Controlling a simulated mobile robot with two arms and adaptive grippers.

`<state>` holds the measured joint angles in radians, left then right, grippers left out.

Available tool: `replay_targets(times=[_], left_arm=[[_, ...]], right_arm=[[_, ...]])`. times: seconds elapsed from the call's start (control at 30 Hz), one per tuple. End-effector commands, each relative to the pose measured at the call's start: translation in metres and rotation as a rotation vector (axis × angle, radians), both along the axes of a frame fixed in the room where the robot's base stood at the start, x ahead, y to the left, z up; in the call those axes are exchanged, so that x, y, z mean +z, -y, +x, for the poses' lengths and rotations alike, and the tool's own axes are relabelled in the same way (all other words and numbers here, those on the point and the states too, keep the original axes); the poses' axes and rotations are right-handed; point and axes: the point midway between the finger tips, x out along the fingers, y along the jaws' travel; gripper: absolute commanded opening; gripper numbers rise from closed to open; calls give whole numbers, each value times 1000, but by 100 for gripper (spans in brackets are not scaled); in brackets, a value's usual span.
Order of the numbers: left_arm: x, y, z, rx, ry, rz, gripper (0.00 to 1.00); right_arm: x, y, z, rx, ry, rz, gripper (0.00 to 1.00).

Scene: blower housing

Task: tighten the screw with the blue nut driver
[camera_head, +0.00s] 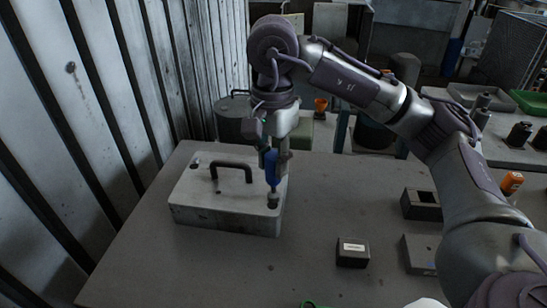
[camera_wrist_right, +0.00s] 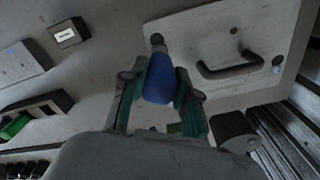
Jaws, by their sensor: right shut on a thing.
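My right gripper (camera_head: 275,158) is shut on the blue nut driver (camera_head: 271,169), which it holds upright over the near right corner of the light grey blower housing (camera_head: 215,217). The driver's lower end is at a dark socket or screw (camera_head: 273,200) at that corner; whether they touch is hard to tell. In the right wrist view the blue handle (camera_wrist_right: 159,80) sits between the two fingers, its tip pointing to the housing corner. The housing has a black handle (camera_head: 232,165) on top and lies flat on the table. My left gripper is not in view.
A small black labelled box (camera_head: 352,253) lies on the grey table (camera_head: 300,275) right of the housing. Dark open boxes (camera_head: 421,205) stand farther right, by my right arm. A corrugated metal wall (camera_head: 60,150) bounds the left side. The table's front middle is mostly clear.

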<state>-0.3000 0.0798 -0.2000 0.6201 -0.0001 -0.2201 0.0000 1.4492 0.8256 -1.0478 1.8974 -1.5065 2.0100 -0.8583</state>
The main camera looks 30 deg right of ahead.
Motion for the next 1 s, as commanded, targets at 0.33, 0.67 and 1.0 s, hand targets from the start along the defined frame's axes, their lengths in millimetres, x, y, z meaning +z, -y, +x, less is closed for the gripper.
replay_targets(times=[0.33, 0.67, 1.0], left_arm=[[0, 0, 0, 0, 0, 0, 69], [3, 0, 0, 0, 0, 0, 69], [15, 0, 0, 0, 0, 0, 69]], right_arm=[[0, 0, 0, -101, 0, 1, 12], [3, 0, 0, -99, 0, 1, 0], [16, 0, 0, -99, 0, 1, 0]])
